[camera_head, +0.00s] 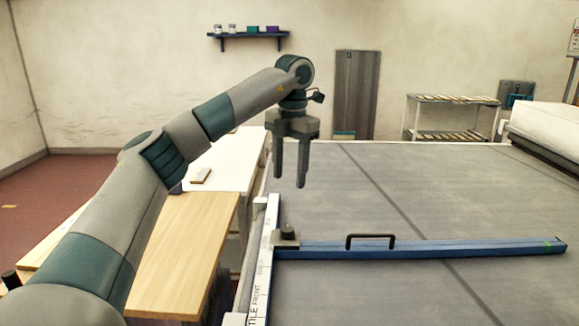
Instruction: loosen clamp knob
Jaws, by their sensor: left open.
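The clamp knob (288,231) is a small dark round knob on a grey-beige clamp block (285,240). The block sits at the left end of a blue bar (440,247), where the bar meets a white rail with printed marks (262,275). The bar lies across the grey table and has a black handle (370,237). My left gripper (290,182) hangs with its two fingers pointing down, open and empty, above and behind the knob in the view. It is apart from the knob. My right gripper is out of view.
The grey table (420,190) is mostly clear around the bar. A wooden bench (180,255) and a white table (228,165) holding a small block (201,176) stand to the left. A white machine (550,130) is at the right, near a rack (450,115).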

